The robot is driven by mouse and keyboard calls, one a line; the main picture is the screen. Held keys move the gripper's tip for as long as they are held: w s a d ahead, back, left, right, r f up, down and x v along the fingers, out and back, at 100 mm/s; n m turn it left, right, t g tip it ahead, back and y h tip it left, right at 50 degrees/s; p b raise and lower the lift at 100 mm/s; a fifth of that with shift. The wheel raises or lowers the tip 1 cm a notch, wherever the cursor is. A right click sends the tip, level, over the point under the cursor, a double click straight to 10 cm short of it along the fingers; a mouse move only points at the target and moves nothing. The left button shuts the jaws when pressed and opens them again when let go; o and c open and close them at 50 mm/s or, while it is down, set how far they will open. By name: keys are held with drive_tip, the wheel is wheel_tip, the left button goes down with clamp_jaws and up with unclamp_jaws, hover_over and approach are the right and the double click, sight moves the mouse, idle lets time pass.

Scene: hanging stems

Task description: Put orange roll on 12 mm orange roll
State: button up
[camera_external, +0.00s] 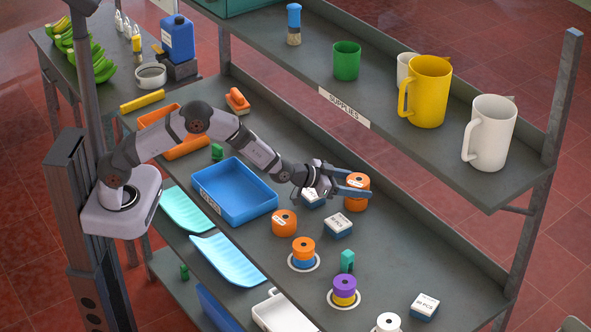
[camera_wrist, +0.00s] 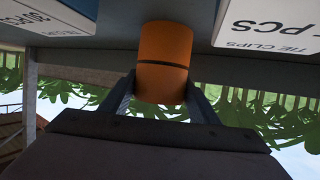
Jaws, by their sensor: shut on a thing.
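My gripper (camera_external: 360,188) is shut on an orange roll (camera_external: 356,180), with a finger on each side of it. The wrist view, which looks upside down, shows the held orange roll (camera_wrist: 160,88) between the fingers. A second orange roll (camera_wrist: 166,42) lies right against it, in line, with a thin dark seam between them. In the external view the lower orange roll (camera_external: 355,205) shows under the fingers, standing on the shelf. The two look stacked and touching. Another orange roll (camera_external: 284,222) stands alone to the left. The size labels are too small to read.
An orange roll sits on a blue roll (camera_external: 303,262) and a purple roll on a yellow one (camera_external: 344,298), each on a white ring. Small boxes (camera_external: 338,225) stand close to my gripper. A blue tray (camera_external: 235,192) is left. The upper shelf (camera_external: 430,150) is behind.

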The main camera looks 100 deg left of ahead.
drive_tip(key=shift+f, duration=0.1)
drive_tip(key=shift+f, duration=0.15)
drive_tip(key=o, duration=1.2)
drive_tip(key=shift+c, duration=0.2)
drive_tip(key=shift+r, duration=0.3)
drive_tip(key=shift+s+d+r, duration=0.1)
drive_tip(key=shift+s+d, duration=0.15)
drive_tip(key=shift+s, duration=0.3)
drive_tip(key=b+v, duration=0.3)
drive_tip(key=v, duration=0.7)
drive_tip(key=shift+s+d, duration=0.2)
drive_tip(key=shift+s, duration=0.15)
drive_tip(key=shift+r, duration=0.15)
